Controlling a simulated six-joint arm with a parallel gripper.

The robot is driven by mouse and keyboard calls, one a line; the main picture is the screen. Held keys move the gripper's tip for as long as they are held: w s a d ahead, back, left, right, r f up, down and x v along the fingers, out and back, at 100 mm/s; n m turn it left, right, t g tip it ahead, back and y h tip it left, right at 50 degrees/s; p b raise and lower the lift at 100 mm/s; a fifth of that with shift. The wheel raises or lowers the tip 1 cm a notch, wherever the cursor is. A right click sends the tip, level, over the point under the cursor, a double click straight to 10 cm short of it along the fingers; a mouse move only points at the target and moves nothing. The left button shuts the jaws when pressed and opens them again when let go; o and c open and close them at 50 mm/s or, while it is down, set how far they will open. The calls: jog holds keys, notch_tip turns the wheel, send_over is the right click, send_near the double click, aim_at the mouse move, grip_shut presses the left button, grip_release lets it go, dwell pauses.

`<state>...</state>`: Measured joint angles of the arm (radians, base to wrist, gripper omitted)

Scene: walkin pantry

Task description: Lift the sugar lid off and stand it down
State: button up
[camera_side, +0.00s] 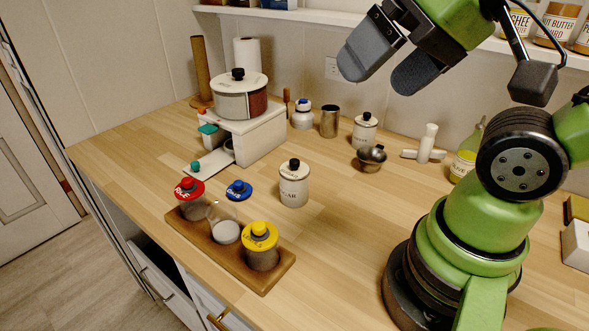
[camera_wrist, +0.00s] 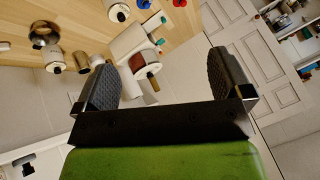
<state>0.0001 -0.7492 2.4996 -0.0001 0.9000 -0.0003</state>
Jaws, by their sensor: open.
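A white canister (camera_side: 294,190) with a label that seems to end in "AR" stands upright on the wooden counter. Its pale lid (camera_side: 294,168) with a black knob sits on top of it. In the wrist view the canister (camera_wrist: 119,14) shows at the top edge, partly cut off. My gripper (camera_side: 391,63) is open and empty, high above the back of the counter, well apart from the canister. Its two dark pads also show in the wrist view (camera_wrist: 162,70), with nothing between them.
A wooden tray (camera_side: 271,284) holds a red-lidded jar, an open jar and a yellow-lidded jar. A blue lid (camera_side: 239,190) lies beside it. A second canister (camera_side: 364,133), metal bowl (camera_side: 371,158) and pot (camera_side: 240,100) stand behind. Counter right of the canister is clear.

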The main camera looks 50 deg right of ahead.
jog(key=w+d+n+g, duration=0.1)
jog(key=w+d+g, duration=0.1)
jog(key=w, duration=0.4)
jog(key=n+g+h, duration=0.2)
jog(key=n+g, duration=0.1)
jog(key=g, duration=0.2)
send_over(295, 161)
notch_tip(295, 161, down, 18)
jog(key=shift+a+f, duration=0.1)
jog(key=shift+f, duration=0.05)
notch_tip(295, 161, down, 6)
jog(key=shift+w+r, duration=0.1)
jog(key=shift+r, duration=0.1)
jog(key=shift+c, duration=0.5)
jog(key=c, duration=0.9)
